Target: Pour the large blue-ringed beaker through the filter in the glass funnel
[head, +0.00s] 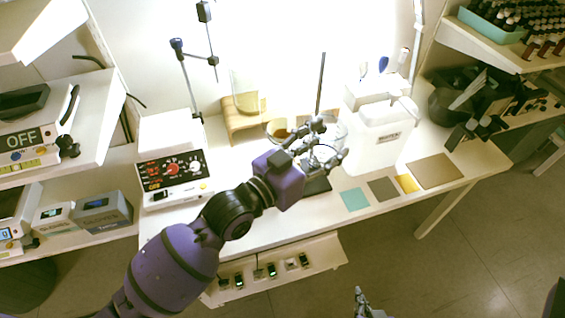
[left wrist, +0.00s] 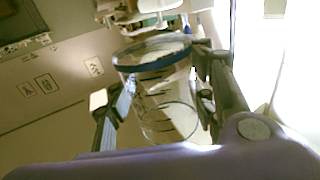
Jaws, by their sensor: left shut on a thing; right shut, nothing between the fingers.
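My left gripper (head: 326,142) is shut on a clear glass beaker with a blue ring (left wrist: 152,56), over the middle of the bench. In the left wrist view the beaker sits between the two fingers, its blue-ringed end toward the top of the picture. Its contents cannot be made out. In the head view the gripper covers most of it. Clear glass (head: 342,128) shows behind the gripper, near a dark upright rod (head: 321,82); I cannot tell whether it is the funnel. The filter cannot be made out. My right gripper (head: 361,296) is shut and empty at the bottom edge.
A tall glass vessel with amber contents (head: 245,100) stands on a wooden stand (head: 240,122). A white control box (head: 174,178) is left, a white container (head: 376,140) right. Flat coloured squares (head: 355,199) lie near the front edge, where the bench is otherwise low and open.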

